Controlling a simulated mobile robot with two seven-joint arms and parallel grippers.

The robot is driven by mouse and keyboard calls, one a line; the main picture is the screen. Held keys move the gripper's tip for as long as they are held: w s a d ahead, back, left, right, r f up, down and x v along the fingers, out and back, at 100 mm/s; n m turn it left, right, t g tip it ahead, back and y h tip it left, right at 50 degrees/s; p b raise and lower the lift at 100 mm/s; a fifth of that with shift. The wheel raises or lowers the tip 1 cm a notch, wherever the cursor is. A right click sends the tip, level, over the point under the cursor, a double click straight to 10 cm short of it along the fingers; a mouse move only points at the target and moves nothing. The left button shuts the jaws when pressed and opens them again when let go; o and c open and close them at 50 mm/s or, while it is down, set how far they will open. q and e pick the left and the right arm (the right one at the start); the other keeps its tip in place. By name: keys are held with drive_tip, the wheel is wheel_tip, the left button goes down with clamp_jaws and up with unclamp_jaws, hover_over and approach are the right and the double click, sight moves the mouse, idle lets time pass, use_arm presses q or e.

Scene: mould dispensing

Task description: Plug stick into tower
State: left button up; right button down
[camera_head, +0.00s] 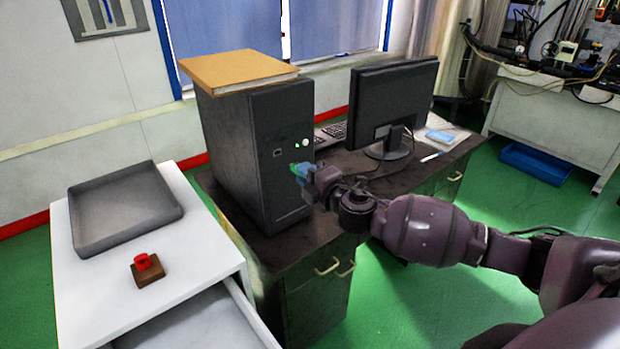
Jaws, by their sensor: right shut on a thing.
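The tower (280,160) is a black computer case standing upright on the dark desk, with a small lit green light on its front. My right gripper (310,178) is at the front face of the tower, shut on the small blue-green stick (299,169). The stick points at the tower's front, below the round button. I cannot tell whether its tip touches the tower or is inside a port. My left gripper is not in view.
A brown book (237,70) lies on the tower. A black monitor (392,98) and a keyboard (331,133) are on the desk to the right. A white table (195,245) at left holds a grey tray (78,236) and a red button on a brown block (146,270).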

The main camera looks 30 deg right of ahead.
sight(292, 164)
drive_tip(key=shift+w+a+b, duration=0.2)
drive_tip(key=shift+w, duration=1.2)
drive_tip(key=shift+w+a+b, duration=0.2)
drive_tip(key=shift+w, duration=1.2)
drive_tip(key=shift+p, duration=0.35)
drive_tip(key=shift+w+a, duration=0.1)
drive_tip(key=shift+w, duration=0.85)
idle(1.2)
drive_tip(key=c, duration=1)
unclamp_jaws()
drive_tip(key=shift+s, duration=0.15)
drive_tip(key=s, duration=0.3)
drive_tip(key=s+d, duration=0.1)
drive_tip(key=s, duration=0.6)
drive_tip(key=shift+s+d, duration=0.25)
